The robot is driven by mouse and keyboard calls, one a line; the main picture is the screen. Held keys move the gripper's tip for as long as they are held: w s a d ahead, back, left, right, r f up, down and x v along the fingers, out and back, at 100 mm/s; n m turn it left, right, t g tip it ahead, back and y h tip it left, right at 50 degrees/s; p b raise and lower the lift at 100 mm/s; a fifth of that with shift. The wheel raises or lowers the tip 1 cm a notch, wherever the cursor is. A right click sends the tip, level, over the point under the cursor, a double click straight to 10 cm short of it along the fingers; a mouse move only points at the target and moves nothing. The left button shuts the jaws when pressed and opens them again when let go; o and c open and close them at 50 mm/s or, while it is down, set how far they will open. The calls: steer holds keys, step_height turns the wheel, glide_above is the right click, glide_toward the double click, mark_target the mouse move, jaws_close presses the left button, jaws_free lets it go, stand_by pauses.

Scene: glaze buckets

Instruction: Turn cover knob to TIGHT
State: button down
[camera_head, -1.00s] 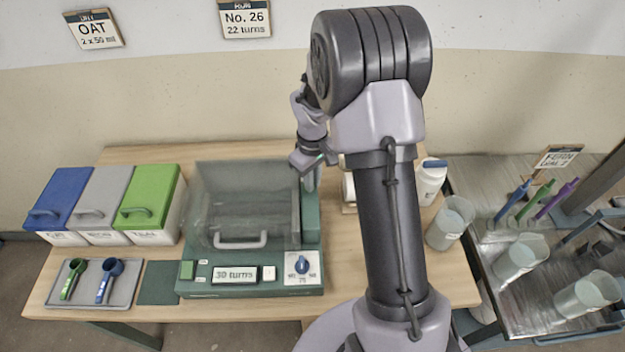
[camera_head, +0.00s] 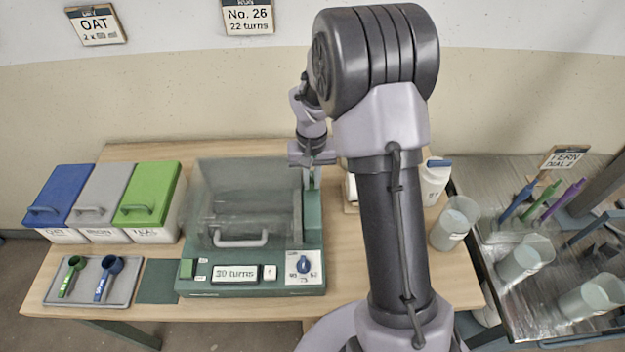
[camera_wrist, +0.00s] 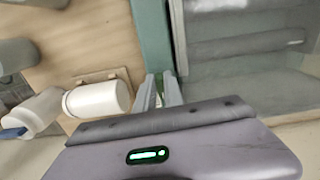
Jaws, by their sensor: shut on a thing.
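The green machine (camera_head: 250,286) stands on the table with its clear cover (camera_head: 225,205) down at the front. A green post (camera_head: 312,215) rises at the cover's right side and also shows in the wrist view (camera_wrist: 152,35). My gripper (camera_head: 312,180) is at the top of this post. In the wrist view my gripper (camera_wrist: 160,92) has its fingers closed around a small piece at the post, apparently the cover knob, mostly hidden between them. The TIGHT marking cannot be seen. A separate blue dial (camera_head: 303,264) is on the front panel.
Blue, grey and green lidded bins (camera_head: 148,195) stand left, behind a tray with two scoops (camera_head: 95,283). A white jar (camera_wrist: 98,98) is close beside the post. A blue-capped bottle (camera_head: 435,182) and a clear beaker (camera_head: 453,223) stand to the right.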

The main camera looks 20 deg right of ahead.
steer(key=shift+m, duration=0.3)
stand_by(0.4)
steer(key=c, duration=1.7)
jaws_free()
